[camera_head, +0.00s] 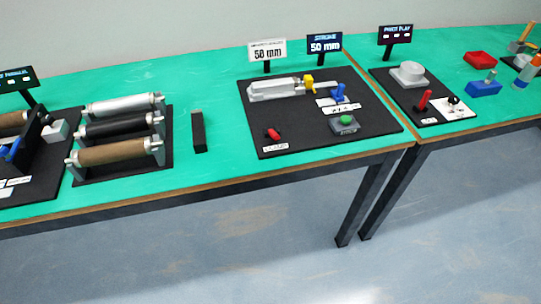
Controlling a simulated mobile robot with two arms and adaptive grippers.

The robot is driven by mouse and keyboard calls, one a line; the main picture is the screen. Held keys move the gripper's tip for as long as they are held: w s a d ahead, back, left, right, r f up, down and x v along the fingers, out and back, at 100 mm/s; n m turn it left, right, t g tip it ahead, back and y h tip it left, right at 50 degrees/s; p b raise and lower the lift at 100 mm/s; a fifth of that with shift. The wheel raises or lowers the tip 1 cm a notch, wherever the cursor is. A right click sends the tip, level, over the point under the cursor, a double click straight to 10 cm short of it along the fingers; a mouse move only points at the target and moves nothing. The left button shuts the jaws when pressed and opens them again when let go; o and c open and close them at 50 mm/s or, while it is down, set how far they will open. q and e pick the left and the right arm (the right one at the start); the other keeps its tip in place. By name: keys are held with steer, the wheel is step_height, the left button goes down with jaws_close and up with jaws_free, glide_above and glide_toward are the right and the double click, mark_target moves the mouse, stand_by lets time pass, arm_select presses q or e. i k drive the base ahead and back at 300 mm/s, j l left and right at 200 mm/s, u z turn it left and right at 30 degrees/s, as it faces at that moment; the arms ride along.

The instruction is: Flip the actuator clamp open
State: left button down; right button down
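On a black board (375,132) in the middle of the bench lies a long light grey actuator (275,89) with a yellow piece (308,79) near its right end. A thin grey rod (325,85) runs on to the right from there. A small blue part (339,93), which looks like a clamp lever, stands beside the rod's end. It is too small to tell whether the clamp is open or shut. Neither of my grippers shows in the head view.
The same board carries a green button box (344,124), a small red part (272,134) and "50 mm" signs (325,44) behind. Left are rollers (118,151) and a black block (198,132). Right is another board (402,96) with a red lever (424,101). The floor in front is clear.

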mark_target(273, 134)
steer(key=i+l+u, duration=0.1)
steer(key=l+u, duration=0.75)
steer(key=l, duration=0.55)
steer(key=l+u, duration=0.15)
steer(key=l, duration=0.45)
steer(key=k+l, duration=0.15)
steer(key=l, duration=0.4)
steer(key=l+u, duration=0.1)
steer(key=l, duration=0.45)
steer(key=k+l+u, duration=0.1)
steer(key=l, duration=0.45)
